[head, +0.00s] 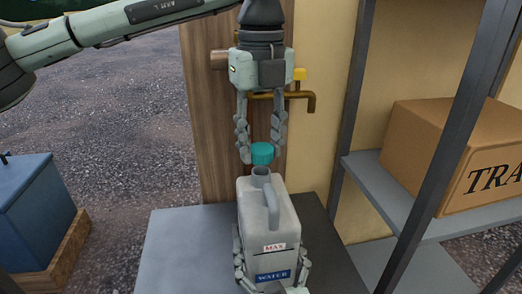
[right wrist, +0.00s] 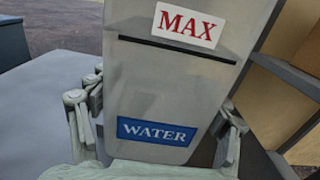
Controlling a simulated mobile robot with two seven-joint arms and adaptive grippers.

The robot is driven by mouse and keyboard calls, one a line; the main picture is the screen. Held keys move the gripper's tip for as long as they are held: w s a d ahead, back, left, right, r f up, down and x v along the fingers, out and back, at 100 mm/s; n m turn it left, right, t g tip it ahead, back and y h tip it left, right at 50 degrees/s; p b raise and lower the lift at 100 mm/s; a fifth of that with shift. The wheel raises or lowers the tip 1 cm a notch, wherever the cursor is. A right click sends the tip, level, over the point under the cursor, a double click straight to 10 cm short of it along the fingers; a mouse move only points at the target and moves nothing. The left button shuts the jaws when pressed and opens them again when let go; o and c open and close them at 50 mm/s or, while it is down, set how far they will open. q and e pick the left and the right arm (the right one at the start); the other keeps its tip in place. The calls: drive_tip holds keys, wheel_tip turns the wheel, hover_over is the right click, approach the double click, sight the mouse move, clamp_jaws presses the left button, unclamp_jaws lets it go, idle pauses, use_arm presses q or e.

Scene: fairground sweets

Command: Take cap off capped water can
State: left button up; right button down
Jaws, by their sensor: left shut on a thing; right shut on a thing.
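The grey water can (head: 268,225) stands upright on a grey surface, with MAX and WATER labels on its front. Its neck (head: 261,175) is open at the top. The teal cap (head: 262,154) is apart from the can, just above the neck. My left gripper (head: 261,152) points down from above and is shut on the cap. My right gripper (head: 272,280) is shut around the lower body of the can, one finger on each side. In the right wrist view the can (right wrist: 180,85) fills the middle between my fingers.
The grey tabletop (head: 180,250) is clear left of the can. A wooden post (head: 205,130) with a brass tap (head: 312,100) stands behind. A metal shelf (head: 390,200) at right holds a cardboard box (head: 430,145). A blue box (head: 35,215) stands at far left.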

use_arm(q)
wheel_tip(320, 180, up, 2)
drive_tip(key=shift+r, duration=0.1)
use_arm(e)
unclamp_jaws()
drive_tip(key=shift+s, duration=0.1)
